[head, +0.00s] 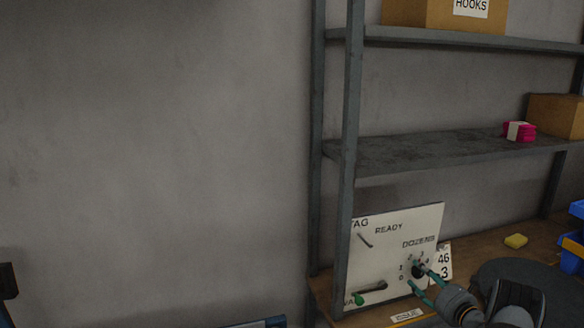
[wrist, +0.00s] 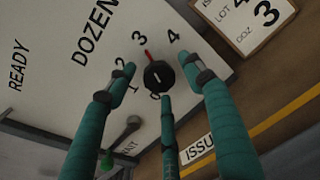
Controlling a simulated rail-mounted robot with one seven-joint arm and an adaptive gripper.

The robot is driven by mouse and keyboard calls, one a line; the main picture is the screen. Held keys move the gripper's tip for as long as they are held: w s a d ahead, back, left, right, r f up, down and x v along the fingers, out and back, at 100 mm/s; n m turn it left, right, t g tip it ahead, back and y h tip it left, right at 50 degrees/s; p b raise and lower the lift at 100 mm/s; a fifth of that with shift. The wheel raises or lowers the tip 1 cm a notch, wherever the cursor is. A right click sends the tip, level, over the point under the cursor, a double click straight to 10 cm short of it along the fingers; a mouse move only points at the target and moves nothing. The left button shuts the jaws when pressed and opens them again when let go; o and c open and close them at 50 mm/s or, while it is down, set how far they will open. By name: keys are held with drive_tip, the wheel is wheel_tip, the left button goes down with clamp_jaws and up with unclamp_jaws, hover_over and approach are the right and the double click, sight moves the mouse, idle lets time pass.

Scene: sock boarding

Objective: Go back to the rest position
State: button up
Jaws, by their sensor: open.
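My gripper (wrist: 162,78) has its teal fingers spread open around a black knob (wrist: 158,76) on a white panel; whether they touch it is unclear. The knob's red mark points towards the 3 on its dial of printed numbers. In the head view my gripper (head: 421,275) is at the lower right, in front of the white panel (head: 390,240) marked READY and DOZENS. My arm reaches in from the bottom right. The rest position itself is not marked in either view.
A grey metal shelf (head: 440,150) stands over the bench, its post (head: 350,110) near the panel. A card (head: 443,262) sits beside the panel. A green-tipped lever (head: 358,299) is low on it. The left wall area is clear.

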drive_tip(key=n, duration=0.6)
drive_tip(key=shift+h, duration=0.4)
drive_tip(key=shift+c, duration=0.2)
idle(1.0)
